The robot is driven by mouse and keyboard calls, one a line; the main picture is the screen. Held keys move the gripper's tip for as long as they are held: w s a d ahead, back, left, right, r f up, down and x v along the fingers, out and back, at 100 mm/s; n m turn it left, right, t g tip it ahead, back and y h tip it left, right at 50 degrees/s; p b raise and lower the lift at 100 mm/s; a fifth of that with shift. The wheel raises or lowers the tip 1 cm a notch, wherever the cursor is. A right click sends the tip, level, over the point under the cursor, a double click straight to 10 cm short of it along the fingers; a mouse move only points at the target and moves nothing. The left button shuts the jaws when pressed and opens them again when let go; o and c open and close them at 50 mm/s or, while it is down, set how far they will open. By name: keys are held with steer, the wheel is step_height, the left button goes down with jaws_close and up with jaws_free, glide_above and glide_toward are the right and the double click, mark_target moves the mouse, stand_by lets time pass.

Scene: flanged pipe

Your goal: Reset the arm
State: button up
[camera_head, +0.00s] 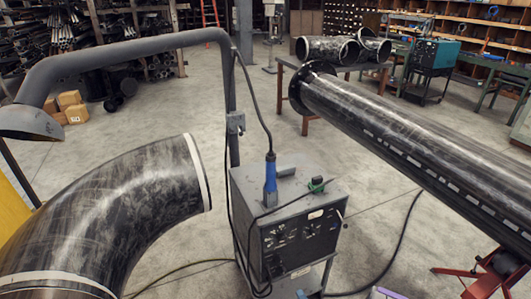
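No part of my arm or gripper shows in the head view. A long dark flanged pipe (400,130) runs from the right edge toward the upper middle, with its round flange (307,85) at the far end. A row of pale dashes runs along its side. A large curved pipe elbow (125,205) with light bands at its ends fills the lower left.
A grey welding machine (300,235) stands in the middle, with a blue-handled tool (270,178) on top. A grey extraction duct (130,50) arches over the left. Cables (395,250) lie on the floor. A red stand (485,275) is at lower right. Concrete floor is open behind the machine.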

steer(key=w+d+r+n+g+h, duration=0.3)
steer(key=w+d+r+n+g, duration=0.35)
steer(key=w+r, duration=0.35)
steer(key=s+d+r+n+g+h, duration=0.1)
steer(key=s+r+n+g+h, duration=0.15)
steer(key=r, duration=0.55)
steer(key=s+d+r+n+g+h, duration=0.1)
steer(key=s+r+g, duration=0.15)
steer(key=r, duration=0.55)
steer(key=s+a+r+n+g, duration=0.1)
steer(key=s+a+r+g, duration=0.3)
steer(key=s+r, duration=1.05)
steer(key=s+a+r+n+g, duration=0.1)
steer(key=s+a+r, duration=0.1)
steer(key=s, duration=0.7)
steer(key=s+a+r+n+g, duration=0.1)
steer(key=s+a+r, duration=0.2)
steer(key=s, duration=0.5)
steer(key=s+a+r+g, duration=0.1)
steer(key=s+a+r, duration=0.1)
steer(key=s+a, duration=0.3)
steer(key=s+y, duration=0.1)
steer(key=s, duration=0.3)
steer(key=shift+s+r+n, duration=0.15)
steer(key=shift+s+n, duration=0.15)
steer(key=shift+n, duration=0.1)
steer(key=shift+g, duration=0.25)
